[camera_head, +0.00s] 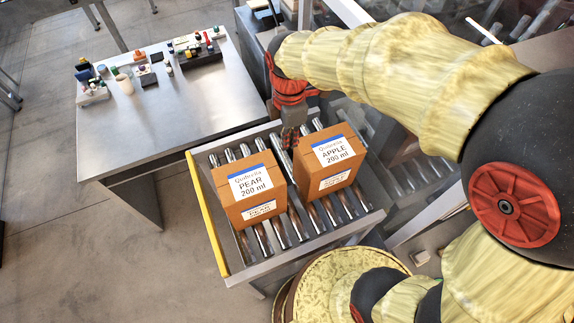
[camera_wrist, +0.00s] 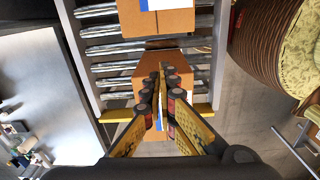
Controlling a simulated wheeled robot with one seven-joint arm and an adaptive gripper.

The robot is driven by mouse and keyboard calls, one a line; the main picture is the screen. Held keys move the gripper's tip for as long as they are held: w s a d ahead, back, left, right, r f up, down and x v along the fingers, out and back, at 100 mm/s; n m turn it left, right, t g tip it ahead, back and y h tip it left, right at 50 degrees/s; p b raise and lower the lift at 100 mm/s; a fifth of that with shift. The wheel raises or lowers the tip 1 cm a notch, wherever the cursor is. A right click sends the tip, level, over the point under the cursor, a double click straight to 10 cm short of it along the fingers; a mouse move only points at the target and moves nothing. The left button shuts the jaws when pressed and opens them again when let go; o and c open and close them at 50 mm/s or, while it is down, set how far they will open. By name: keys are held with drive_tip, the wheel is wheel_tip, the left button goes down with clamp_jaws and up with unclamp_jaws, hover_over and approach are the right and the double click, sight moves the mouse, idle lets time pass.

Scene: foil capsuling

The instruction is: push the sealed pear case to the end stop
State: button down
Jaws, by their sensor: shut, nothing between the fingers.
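The pear case (camera_head: 246,186) is a closed brown carton with a white and blue label, upright on the rollers. It is the left of two cases in the head view, close to the yellow end stop (camera_head: 206,214); I cannot tell whether they touch. My gripper (camera_head: 290,142) is shut and empty, pointing down beyond the cases near the gap between them. In the wrist view my gripper (camera_wrist: 161,74) covers the middle of the pear case (camera_wrist: 146,77). The end stop (camera_wrist: 201,113) shows there partly, behind that case. Contact between fingers and carton is unclear.
The apple case (camera_head: 327,163) stands right of the pear case on the same roller conveyor (camera_head: 357,205), with a gap between. A steel table (camera_head: 160,110) with small bottles and trays adjoins the far left. Bare rollers lie beside the cases.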

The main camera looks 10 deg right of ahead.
wheel_tip(320, 180, down, 20)
drive_tip(key=p, duration=0.1)
drive_tip(key=shift+a+n, duration=0.2)
drive_tip(key=shift+n, duration=0.1)
idle(0.5)
drive_tip(key=s+a, duration=0.1)
drive_tip(key=a, duration=0.5)
drive_tip(key=shift+s+a+b, duration=0.25)
drive_tip(key=shift+s+b, duration=0.1)
drive_tip(key=shift+b, duration=0.05)
